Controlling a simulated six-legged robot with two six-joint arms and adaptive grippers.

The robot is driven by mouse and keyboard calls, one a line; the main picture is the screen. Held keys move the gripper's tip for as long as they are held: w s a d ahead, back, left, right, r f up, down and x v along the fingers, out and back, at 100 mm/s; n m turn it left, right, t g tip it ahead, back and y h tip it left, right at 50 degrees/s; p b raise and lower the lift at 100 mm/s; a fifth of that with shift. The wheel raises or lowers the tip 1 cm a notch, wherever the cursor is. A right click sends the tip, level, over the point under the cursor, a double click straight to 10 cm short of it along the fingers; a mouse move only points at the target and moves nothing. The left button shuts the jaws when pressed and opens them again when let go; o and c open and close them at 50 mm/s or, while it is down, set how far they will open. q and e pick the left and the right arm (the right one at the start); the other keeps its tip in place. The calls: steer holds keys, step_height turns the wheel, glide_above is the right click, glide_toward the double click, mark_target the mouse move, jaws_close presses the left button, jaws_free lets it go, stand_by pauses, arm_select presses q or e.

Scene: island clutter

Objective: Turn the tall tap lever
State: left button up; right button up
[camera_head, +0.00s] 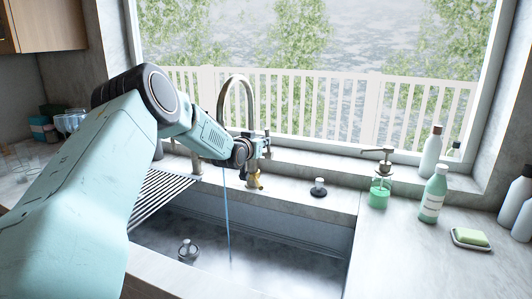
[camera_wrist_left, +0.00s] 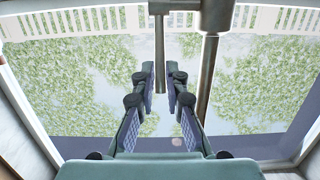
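The tall tap (camera_head: 249,95) is a metal gooseneck behind the sink. A thin blue stream (camera_head: 228,215) falls into the basin below it. My left gripper (camera_head: 262,146) is at the tap's column, partly hidden by my own wrist in the head view. In the left wrist view, a straight metal lever (camera_wrist_left: 160,55) lies between the open fingertips (camera_wrist_left: 160,78), joined by a short crosspiece to the thicker tap column (camera_wrist_left: 209,75) on the right. The fingers flank the lever closely; I cannot tell whether they touch it. My right gripper is not in view.
The sink (camera_head: 300,240) holds a metal stopper (camera_head: 187,249). A black-based knob (camera_head: 319,187) stands on the rim. To the right are a green soap dispenser (camera_head: 380,188), a green bottle (camera_head: 433,195) and a soap dish (camera_head: 472,240). A drying rack (camera_head: 158,196) is left.

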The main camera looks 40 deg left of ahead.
arm_select(q)
steer(key=shift+f, duration=0.15)
steer(key=f+t, duration=0.1)
steer(key=s+f+t+y, duration=0.1)
steer(key=s+f+t, duration=0.1)
steer(key=t, duration=0.1)
steer(key=shift+d, duration=0.35)
steer(key=shift+s, duration=0.1)
steer(key=shift+s+d+f+t+y, duration=0.15)
steer(key=shift+f+t+y, duration=0.3)
steer(key=shift+f+t, duration=0.6)
steer(key=shift+s+d+f+t+y, duration=0.1)
steer(key=shift+s+f+t+y, duration=0.15)
steer(key=shift+f+t+y, duration=0.7)
steer(key=shift+r+t+h, duration=0.2)
steer(key=shift+t+h, duration=0.1)
steer(key=shift+h, duration=0.2)
